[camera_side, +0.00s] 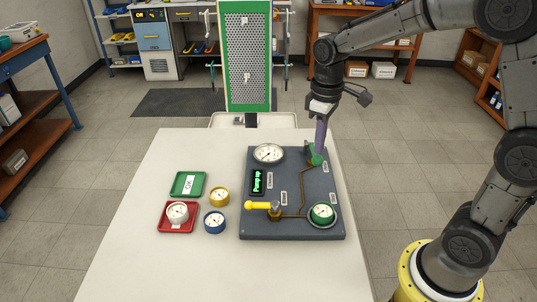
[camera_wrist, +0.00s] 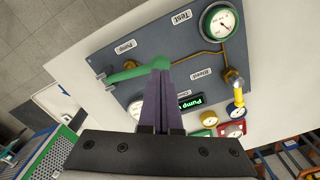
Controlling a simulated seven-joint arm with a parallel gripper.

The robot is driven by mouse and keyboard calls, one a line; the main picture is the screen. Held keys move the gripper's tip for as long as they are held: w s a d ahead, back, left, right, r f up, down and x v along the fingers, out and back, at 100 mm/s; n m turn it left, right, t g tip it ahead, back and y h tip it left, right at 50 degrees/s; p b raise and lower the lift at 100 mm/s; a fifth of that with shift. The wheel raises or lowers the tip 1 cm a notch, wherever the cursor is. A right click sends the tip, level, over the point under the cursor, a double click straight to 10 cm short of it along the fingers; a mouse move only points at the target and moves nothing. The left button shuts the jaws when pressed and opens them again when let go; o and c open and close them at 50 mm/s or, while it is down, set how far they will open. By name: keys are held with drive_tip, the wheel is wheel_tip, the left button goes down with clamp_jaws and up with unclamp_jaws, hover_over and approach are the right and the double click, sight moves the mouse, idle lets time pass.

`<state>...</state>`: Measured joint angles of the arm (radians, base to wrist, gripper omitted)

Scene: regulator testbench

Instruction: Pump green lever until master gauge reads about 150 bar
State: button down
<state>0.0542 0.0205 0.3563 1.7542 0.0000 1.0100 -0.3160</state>
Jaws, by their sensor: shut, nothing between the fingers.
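The green lever (camera_side: 317,159) is at the back right of the dark grey test board (camera_side: 290,225); in the wrist view the lever (camera_wrist: 130,74) runs from a grey pivot to a rounded end at my fingertips. My gripper (camera_side: 319,151) points down with its purple fingers shut together and nothing between them. In the wrist view the fingertips (camera_wrist: 161,68) are at the lever's end; I cannot tell whether they touch it. The large white gauge (camera_side: 268,153), likely the master gauge, is at the board's back left. Its reading is too small to tell, and my fingers partly hide it in the wrist view.
A display (camera_side: 258,181) reads "Pump up". A yellow-handled valve (camera_side: 262,206) and a green gauge (camera_side: 322,213) are at the board's front. Left are a green OK tray (camera_side: 188,176), a red tray (camera_side: 176,230) holding a white gauge, and loose yellow (camera_side: 219,196) and blue (camera_side: 214,221) gauges.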

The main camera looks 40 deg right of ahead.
sight(318, 160)
drive_tip(key=shift+f, duration=0.1)
drive_tip(key=shift+f, duration=2.85)
idle(1.5)
drive_tip(key=shift+r, duration=2.95)
drive_tip(key=shift+f, duration=0.15)
drive_tip(key=shift+f, duration=0.85)
drive_tip(key=shift+r, duration=1)
